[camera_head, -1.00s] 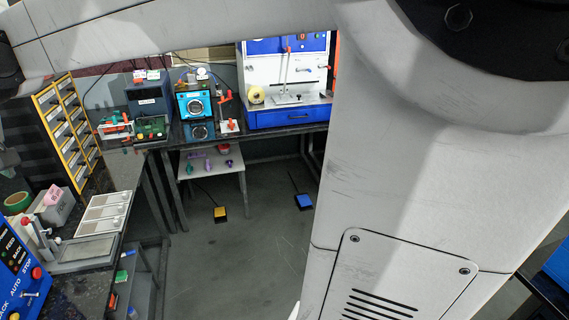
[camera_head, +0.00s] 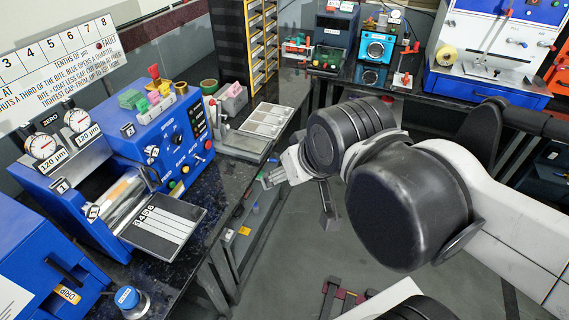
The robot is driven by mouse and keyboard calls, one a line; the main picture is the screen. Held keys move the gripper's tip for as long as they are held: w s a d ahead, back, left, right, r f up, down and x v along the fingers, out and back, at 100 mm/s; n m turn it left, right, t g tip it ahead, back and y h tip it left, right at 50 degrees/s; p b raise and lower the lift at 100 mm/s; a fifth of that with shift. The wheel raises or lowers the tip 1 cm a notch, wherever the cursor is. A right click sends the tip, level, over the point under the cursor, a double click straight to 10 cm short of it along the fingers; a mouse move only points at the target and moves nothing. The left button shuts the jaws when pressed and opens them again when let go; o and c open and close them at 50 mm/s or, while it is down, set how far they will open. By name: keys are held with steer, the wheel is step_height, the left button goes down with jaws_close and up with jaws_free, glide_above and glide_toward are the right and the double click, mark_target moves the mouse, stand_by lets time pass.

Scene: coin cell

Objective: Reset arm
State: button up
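My arm reaches in from the right edge of the head view, with white links and large black joints. The gripper appears in front of the bench edge, over the aisle side, apart from the blue machine. I see nothing held in it, but its fingers are too small to tell whether they are open or shut.
A blue roller machine (camera_head: 172,138) with dial gauges and a striped plate (camera_head: 165,228) stands on the left bench. A pale tray (camera_head: 268,120) lies farther back. A blue-and-white press (camera_head: 487,80) stands at the back right. Grey floor (camera_head: 290,255) shows below the gripper.

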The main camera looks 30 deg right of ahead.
step_height(320, 180, down, 7)
steer(key=b, duration=0.6)
steer(key=shift+r+b, duration=0.2)
steer(key=shift+b, duration=0.1)
steer(key=shift+w+r, duration=0.1)
steer(key=shift+r, duration=0.05)
steer(key=shift+c, duration=0.2)
stand_by(0.3)
